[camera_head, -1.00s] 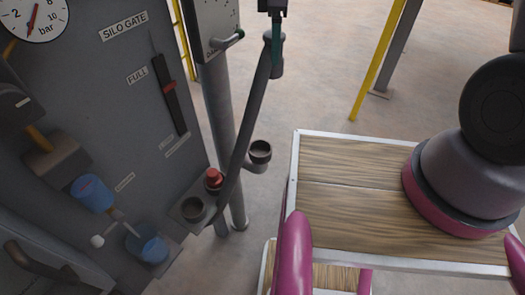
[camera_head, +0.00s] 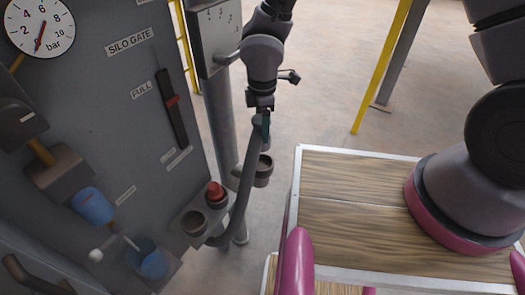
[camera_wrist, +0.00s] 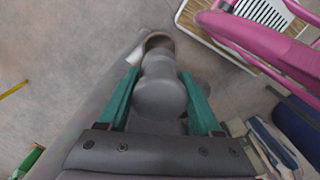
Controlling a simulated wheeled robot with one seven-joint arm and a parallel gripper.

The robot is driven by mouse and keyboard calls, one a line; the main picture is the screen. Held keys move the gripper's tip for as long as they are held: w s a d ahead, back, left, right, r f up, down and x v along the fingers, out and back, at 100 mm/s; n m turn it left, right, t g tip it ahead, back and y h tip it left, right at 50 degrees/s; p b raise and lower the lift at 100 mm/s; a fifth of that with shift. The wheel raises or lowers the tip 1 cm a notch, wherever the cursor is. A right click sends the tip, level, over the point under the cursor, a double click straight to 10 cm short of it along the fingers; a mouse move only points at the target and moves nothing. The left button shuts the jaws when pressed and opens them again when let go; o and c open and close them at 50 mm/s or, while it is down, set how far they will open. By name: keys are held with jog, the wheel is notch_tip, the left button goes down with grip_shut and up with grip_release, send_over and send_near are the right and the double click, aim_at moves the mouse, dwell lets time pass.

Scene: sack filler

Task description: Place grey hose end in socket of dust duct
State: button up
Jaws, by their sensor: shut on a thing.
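My gripper (camera_head: 262,124) is shut on the grey hose end (camera_wrist: 160,92). In the wrist view the teal fingers stand on either side of this rounded grey piece. In the head view the grey hose (camera_head: 244,185) bows down from my gripper to the panel's bracket. An open round cup (camera_head: 264,172), apparently the dust duct socket, is fixed beside the post just below my gripper. Its rim also seems to show past the hose end in the wrist view (camera_wrist: 158,40). The hose end is above the cup, not visibly inside it; the exact gap is hard to tell.
Left of the hose, a bracket holds a second open cup (camera_head: 194,222) and a red knob (camera_head: 215,192). The grey panel (camera_head: 125,90) with gauge and blue parts fills the left. The post (camera_head: 219,120) stands close behind. A wooden-topped cart (camera_head: 350,225) is at right.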

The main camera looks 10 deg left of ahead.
notch_tip(320, 180, down, 10)
jog(key=shift+r, duration=0.1)
dwell(0.4)
jog(key=o, duration=1.5)
notch_tip(320, 180, up, 12)
jog(key=shift+r, duration=0.1)
